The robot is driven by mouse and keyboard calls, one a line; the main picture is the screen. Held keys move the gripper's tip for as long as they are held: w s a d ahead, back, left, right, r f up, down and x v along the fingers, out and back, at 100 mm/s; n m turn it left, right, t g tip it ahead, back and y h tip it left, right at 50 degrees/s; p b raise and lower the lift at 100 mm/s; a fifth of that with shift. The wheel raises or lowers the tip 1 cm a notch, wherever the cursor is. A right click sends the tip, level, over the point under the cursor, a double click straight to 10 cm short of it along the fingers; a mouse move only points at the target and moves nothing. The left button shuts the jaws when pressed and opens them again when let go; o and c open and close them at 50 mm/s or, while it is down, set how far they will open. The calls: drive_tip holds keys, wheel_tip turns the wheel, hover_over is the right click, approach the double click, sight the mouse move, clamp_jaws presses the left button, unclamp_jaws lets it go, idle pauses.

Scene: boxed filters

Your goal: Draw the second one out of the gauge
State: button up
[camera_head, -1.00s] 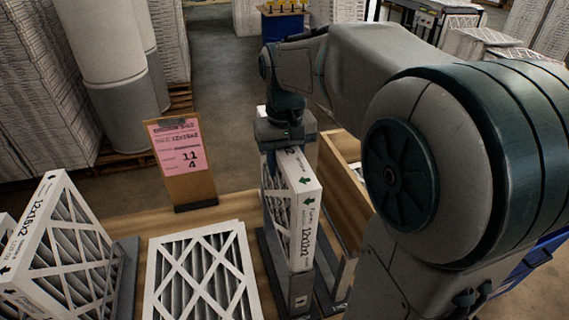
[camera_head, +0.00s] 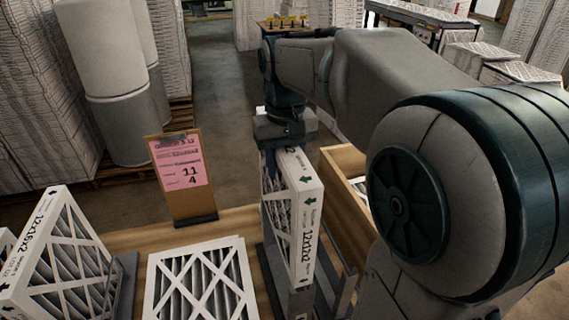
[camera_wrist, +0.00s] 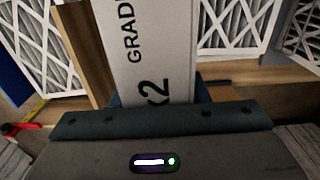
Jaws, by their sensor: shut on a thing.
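My gripper (camera_head: 284,150) is shut on the top edge of a white boxed filter (camera_head: 305,222) marked 12x12x2, with green arrows. The filter is upright in or just above the dark metal gauge (camera_head: 270,268); whether its bottom edge has cleared the gauge I cannot tell. In the wrist view the filter's white printed edge (camera_wrist: 155,60) runs up from between the jaws, and the fingertips are hidden. A clipboard with a pink card (camera_head: 182,165) showing 11 and 4 stands to the left of the gauge.
A flat filter (camera_head: 200,282) lies left of the gauge. Tilted 12x16x2 filters (camera_head: 60,255) stand in a rack at far left. A wooden bin (camera_head: 340,210) is close on the right. My arm covers the right side.

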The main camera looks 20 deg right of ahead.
drive_tip(key=shift+r, duration=0.1)
drive_tip(key=shift+r, duration=1.1)
drive_tip(key=shift+r, duration=4.4)
drive_tip(key=shift+f, duration=0.1)
